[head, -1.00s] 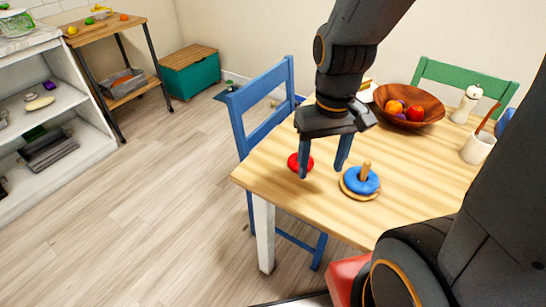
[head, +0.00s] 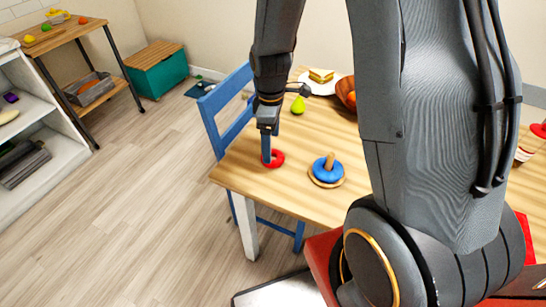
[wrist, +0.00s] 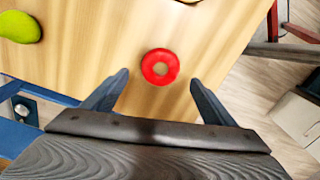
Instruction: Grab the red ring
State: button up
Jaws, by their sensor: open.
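The red ring (head: 273,159) lies flat on the wooden table near its left corner. It also shows in the wrist view (wrist: 160,67), ahead of and between my two fingers, with bare wood through its hole. My gripper (head: 266,160) is over the ring in the head view, one finger covering part of it. In the wrist view my gripper (wrist: 158,80) is open and empty, its fingers apart on either side of the ring's line. I cannot tell exactly how high the fingertips are above the table.
A peg stand with a blue ring (head: 327,171) stands right of the red ring. A green pear (head: 298,105) and a plate with a sandwich (head: 320,78) lie farther back. A blue chair (head: 223,110) stands against the table's left side. The wood around the red ring is clear.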

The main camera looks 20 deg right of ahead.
jog(key=shift+f+p, duration=0.7)
jog(key=shift+f, duration=1.85)
jog(key=c, duration=1.1)
jog(key=shift+r, duration=0.1)
